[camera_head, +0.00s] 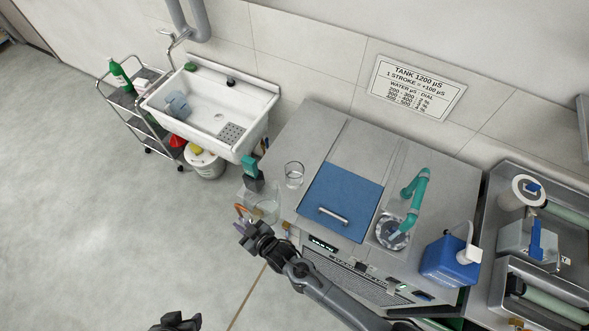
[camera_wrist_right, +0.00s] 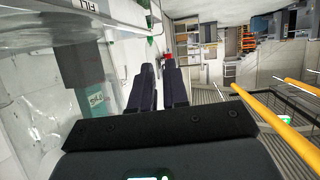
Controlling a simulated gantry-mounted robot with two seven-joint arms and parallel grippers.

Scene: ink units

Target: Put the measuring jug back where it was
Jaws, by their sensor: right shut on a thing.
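A clear jug (camera_head: 266,210) shows at the left front edge of the grey machine, just beyond my right gripper (camera_head: 254,236). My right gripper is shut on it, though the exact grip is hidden. In the right wrist view, a large clear wall with an upside-down "FILL" mark (camera_wrist_right: 88,22) fills the upper left, and the fingers (camera_wrist_right: 162,88) are close together. My left gripper (camera_head: 178,322) is at the bottom edge, apart from everything, its jaws unclear. A clear beaker (camera_head: 293,174) stands on the machine top.
A teal and dark device (camera_head: 251,174) stands close behind the jug. The machine top holds a blue lid (camera_head: 340,200), a teal pipe (camera_head: 416,195) and a blue container (camera_head: 450,262). A white sink (camera_head: 210,105) stands at the back left. The floor at left is clear.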

